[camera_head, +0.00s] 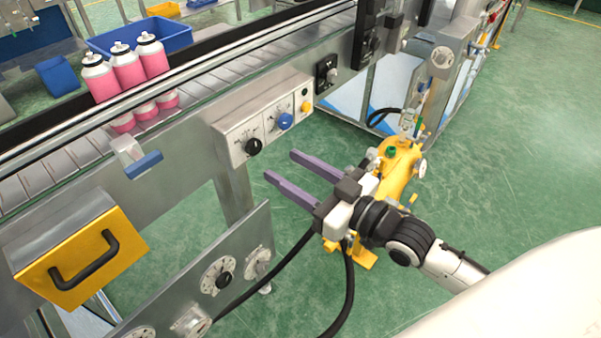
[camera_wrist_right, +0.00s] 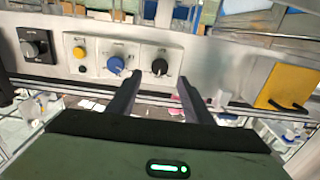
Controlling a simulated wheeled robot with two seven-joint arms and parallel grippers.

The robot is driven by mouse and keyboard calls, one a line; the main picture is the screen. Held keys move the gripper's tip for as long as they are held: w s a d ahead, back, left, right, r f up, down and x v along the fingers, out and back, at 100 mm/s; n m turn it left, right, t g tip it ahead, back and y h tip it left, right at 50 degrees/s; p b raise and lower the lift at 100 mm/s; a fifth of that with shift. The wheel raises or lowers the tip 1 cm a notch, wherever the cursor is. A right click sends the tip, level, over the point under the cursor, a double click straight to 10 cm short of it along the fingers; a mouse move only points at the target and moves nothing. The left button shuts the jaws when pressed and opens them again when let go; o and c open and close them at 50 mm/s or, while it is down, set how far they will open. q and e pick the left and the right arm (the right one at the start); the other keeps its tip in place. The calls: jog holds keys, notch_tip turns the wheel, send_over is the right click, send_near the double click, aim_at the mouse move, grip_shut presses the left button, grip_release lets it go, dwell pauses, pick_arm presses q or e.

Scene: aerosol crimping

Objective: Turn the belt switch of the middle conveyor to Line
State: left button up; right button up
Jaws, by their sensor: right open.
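A grey control panel (camera_head: 235,160) on the conveyor's side carries a black knob (camera_head: 253,146), a blue knob (camera_head: 285,121) and a yellow button (camera_head: 305,107). Their labels are too small to read, so I cannot tell which one is the belt switch. My right gripper (camera_head: 280,165) is open and empty, its two purple fingers pointing at the panel and apart from it. In the right wrist view, the black knob (camera_wrist_right: 160,66) shows between the fingertips (camera_wrist_right: 160,82), and the blue knob (camera_wrist_right: 116,65) is left of them. My left gripper is not in view.
A separate black rotary switch (camera_head: 327,74) sits further along the conveyor. Pink bottles (camera_head: 128,66) stand on the belt. A yellow box with a handle (camera_head: 80,255) and a lower dial plate (camera_head: 225,265) are at the near left. A yellow machine (camera_head: 400,165) stands behind my right gripper.

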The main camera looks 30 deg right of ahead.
jog(key=shift+v, duration=1.25)
jog(key=s+a+f+g+h+p, duration=0.1)
jog(key=s+f, duration=0.3)
jog(key=f, duration=0.4)
jog(key=s+a+f+m+g+h, duration=0.1)
jog(key=s+a+f+g, duration=0.1)
jog(key=s+f+g, duration=0.2)
jog(key=s+a+f+m+g+h+p, duration=0.1)
jog(key=s+a+f+g+h, duration=0.1)
jog(key=s+f, duration=0.4)
notch_tip(320, 180, down, 6)
jog(key=shift+s+r+p, duration=0.15)
jog(key=shift+s+p, duration=0.05)
jog(key=shift+p, duration=0.1)
